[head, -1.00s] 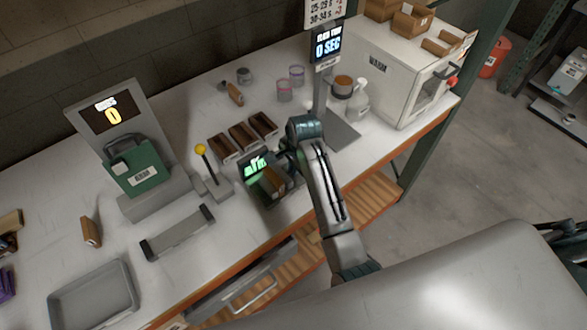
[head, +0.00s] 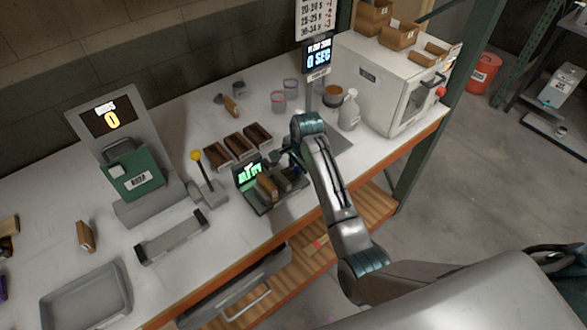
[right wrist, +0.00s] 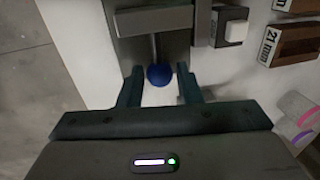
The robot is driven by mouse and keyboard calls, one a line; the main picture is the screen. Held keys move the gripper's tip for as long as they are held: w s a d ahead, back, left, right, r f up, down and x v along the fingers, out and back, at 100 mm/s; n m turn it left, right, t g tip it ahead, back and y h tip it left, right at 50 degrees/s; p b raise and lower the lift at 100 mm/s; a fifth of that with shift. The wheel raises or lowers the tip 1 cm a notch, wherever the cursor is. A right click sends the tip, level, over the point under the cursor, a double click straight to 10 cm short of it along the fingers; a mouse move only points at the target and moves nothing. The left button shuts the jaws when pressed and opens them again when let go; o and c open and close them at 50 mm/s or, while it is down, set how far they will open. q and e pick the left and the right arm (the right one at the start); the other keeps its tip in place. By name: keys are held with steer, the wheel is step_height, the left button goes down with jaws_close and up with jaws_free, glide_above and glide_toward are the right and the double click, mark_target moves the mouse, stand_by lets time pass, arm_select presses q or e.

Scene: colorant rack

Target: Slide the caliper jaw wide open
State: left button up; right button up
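The caliper is a dark bench device (head: 262,207) with a green lit display (head: 249,174), near the table's front edge. A brown block (head: 267,188) sits on it. In the right wrist view a blue ball knob (right wrist: 159,75) on a thin rod sticks out from a grey part (right wrist: 152,20) of the device. My right gripper (head: 284,162) is beside the caliper. In the wrist view its two fingers (right wrist: 160,88) are apart, one on each side of the knob, with small gaps visible. The jaw's exact position is hard to tell. My left gripper is not in view.
Several brown bins (head: 237,146) stand behind the caliper. A lever with a yellow knob (head: 196,155) stands left of it. A white oven (head: 388,85), a white bottle (head: 349,112) and a post with a display (head: 318,56) are at the right. A grey tray (head: 85,297) lies front left.

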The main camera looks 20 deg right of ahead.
steer(key=shift+d+f, duration=0.1)
steer(key=shift+s, duration=0.1)
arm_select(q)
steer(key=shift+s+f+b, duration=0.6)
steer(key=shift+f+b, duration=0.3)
arm_select(e)
step_height(320, 180, up, 11)
steer(key=s, duration=0.2)
steer(key=shift+d+f, duration=0.15)
steer(key=shift+d, duration=0.25)
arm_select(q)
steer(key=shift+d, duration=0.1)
